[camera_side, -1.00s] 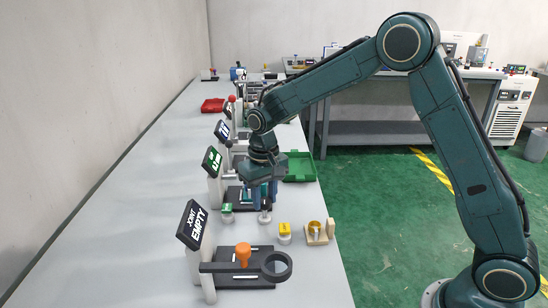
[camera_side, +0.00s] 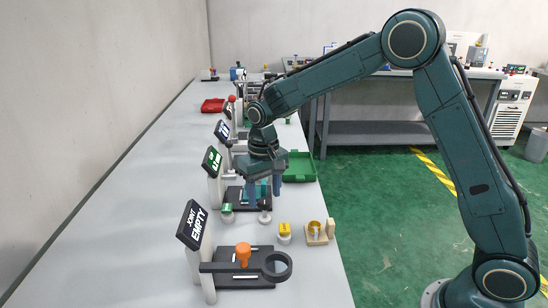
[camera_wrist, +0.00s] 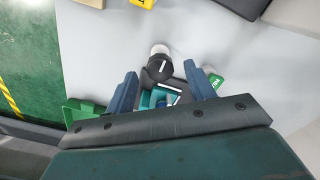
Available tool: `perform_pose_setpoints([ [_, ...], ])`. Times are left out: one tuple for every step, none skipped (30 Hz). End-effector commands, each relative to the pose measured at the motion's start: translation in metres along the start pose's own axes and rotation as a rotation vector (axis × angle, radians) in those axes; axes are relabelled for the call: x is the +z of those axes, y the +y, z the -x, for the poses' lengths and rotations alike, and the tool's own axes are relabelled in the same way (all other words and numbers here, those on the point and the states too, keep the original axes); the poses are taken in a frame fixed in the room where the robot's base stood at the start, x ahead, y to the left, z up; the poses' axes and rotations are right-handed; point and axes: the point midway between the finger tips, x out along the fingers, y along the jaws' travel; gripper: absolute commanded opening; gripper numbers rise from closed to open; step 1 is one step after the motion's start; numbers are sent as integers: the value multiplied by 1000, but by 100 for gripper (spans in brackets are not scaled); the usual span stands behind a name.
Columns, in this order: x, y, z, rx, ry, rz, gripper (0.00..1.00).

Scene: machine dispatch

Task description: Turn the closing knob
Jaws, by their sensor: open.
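The knob is round and black with a white line across its top, on a pale round base. It shows in the wrist view (camera_wrist: 160,67), just beyond my fingertips and roughly between them. In the side view the small knob (camera_side: 265,215) stands at the front of the middle station, below my gripper (camera_side: 265,195). My gripper, also in the wrist view (camera_wrist: 165,82), is open. Its two blue fingers are apart with nothing held, and the knob looks clear of them.
A yellow-topped button (camera_side: 284,233) and a wooden holder with a yellow ring (camera_side: 317,233) are nearer. The station with the "JOINT EMPTY" sign (camera_side: 194,225) is in front. A green tray (camera_side: 300,166) lies behind right.

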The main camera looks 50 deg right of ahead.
Motion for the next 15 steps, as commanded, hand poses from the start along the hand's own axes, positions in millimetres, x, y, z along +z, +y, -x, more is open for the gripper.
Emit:
perform_pose_setpoints([
  [-1,0,6,-1,4,0,54],
  [-1,0,10,-1,5,0,54],
  [-1,0,16,-1,5,0,54],
  [-1,0,20,-2,6,0,54],
  [-1,0,24,-2,5,0,54],
  [-1,0,31,-1,5,0,54],
  [-1,0,36,-2,6,0,54],
  [-1,0,42,-2,6,0,54],
  [-1,0,48,-2,6,0,54],
  [-1,0,53,-2,5,0,54],
  [-1,0,59,-2,7,0,54],
  [-1,0,66,-2,6,0,54],
  [-1,0,71,-2,6,0,54],
  [-1,0,76,-2,6,0,54],
  [-1,0,83,-2,6,0,54],
])
